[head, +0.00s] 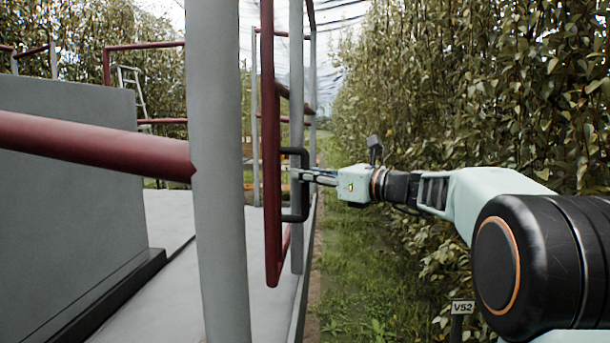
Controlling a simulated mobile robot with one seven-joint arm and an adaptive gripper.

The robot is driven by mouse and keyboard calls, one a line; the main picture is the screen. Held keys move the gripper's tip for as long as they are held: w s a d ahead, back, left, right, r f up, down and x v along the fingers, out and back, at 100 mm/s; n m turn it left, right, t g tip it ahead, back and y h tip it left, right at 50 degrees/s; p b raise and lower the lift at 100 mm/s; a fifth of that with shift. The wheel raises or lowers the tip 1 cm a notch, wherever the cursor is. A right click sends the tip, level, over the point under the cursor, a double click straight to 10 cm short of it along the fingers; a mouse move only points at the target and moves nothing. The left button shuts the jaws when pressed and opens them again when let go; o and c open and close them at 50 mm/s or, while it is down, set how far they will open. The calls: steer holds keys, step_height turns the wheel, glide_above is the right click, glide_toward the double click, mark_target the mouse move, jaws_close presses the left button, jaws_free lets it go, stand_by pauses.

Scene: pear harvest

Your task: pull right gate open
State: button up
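The right gate is a red tubular frame (270,140) with a rounded lower corner, seen nearly edge-on in the head view, just right of a thick grey post. A black U-shaped handle (304,208) stands out from its right side. My gripper (298,174) reaches in from the right, level with the middle of the handle. Its fingertips overlap the handle's upright bar. The fingers look close together, but they are too small to tell whether they are clamped on the bar.
The grey post (215,170) with a red rail (90,143) stands close at left. A grey platform floor (265,300) lies below the gate. Dense pear foliage (470,80) fills the right, above a grass strip. A V52 sign (462,307) stands low at right.

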steer(key=o, duration=0.4)
steer(key=v, duration=1.2)
